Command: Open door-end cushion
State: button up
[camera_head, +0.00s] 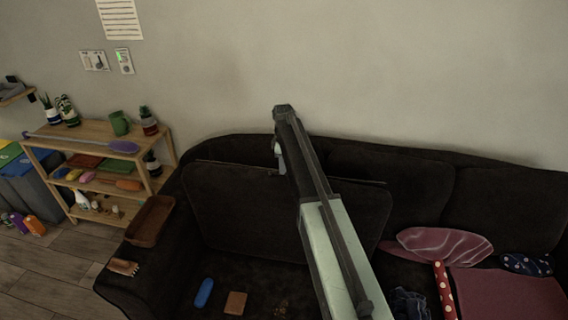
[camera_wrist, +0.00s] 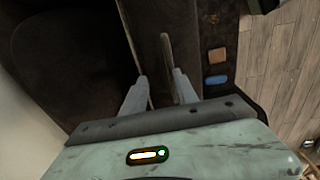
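The cushion (camera_head: 235,205) at the sofa's left end stands tilted up against the backrest, its flat face toward me. Below it is the dark sofa base (camera_head: 255,278). My gripper (camera_head: 280,155) is at the cushion's top edge, seen from behind my arm, which hides part of the cushion. In the wrist view my two fingers (camera_wrist: 160,85) are apart, with a dark edge of the cushion (camera_wrist: 146,30) running between them. I cannot tell whether they touch it. A blue object (camera_head: 204,292) and a tan square (camera_head: 236,303) lie on the base.
A brown tray (camera_head: 150,222) sits on the sofa's left arm, with a wooden hand-shaped brush (camera_head: 123,267) nearby. A wooden shelf (camera_head: 100,165) with pots stands at the left. Pink and red cushions (camera_head: 445,244) lie at the right. The wall is close behind the sofa.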

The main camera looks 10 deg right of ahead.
notch_tip(320, 180, up, 8)
jog(key=s+p, duration=0.1)
jog(key=p, duration=0.6)
jog(key=shift+s+a+p, duration=0.2)
jog(key=shift+s+p, duration=0.1)
jog(key=shift+s, duration=0.05)
jog(key=shift+f, duration=0.15)
